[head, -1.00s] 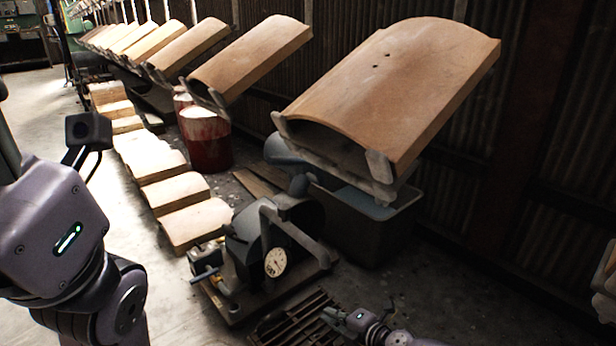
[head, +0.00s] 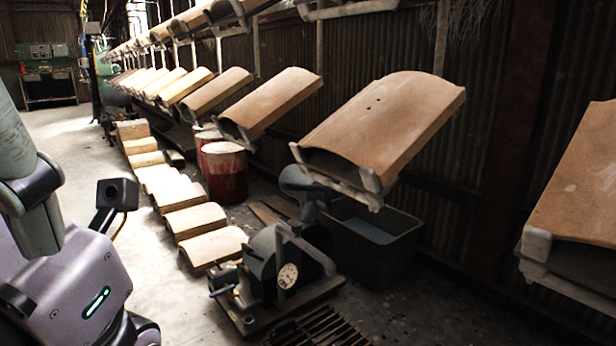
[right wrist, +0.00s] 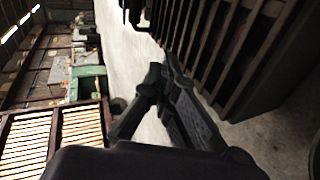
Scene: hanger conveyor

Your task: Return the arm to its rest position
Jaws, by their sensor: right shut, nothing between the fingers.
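My right gripper (right wrist: 162,70) shows in the right wrist view, its dark fingers together and nothing between them. It is over bare concrete floor, apart from other things. In the head view, grey and purple links of my arm (head: 85,285) fill the lower left, with a small dark camera block on a bracket. My left gripper is outside both views, and the right gripper does not show in the head view now.
Curved tan tiles (head: 380,125) hang on a conveyor along the corrugated wall. Another tile (head: 585,190) is at the right edge. A gauged machine (head: 285,265), grey tub (head: 375,245), red drum (head: 224,175) and floor tiles (head: 213,247) stand below. The floor at left is clear.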

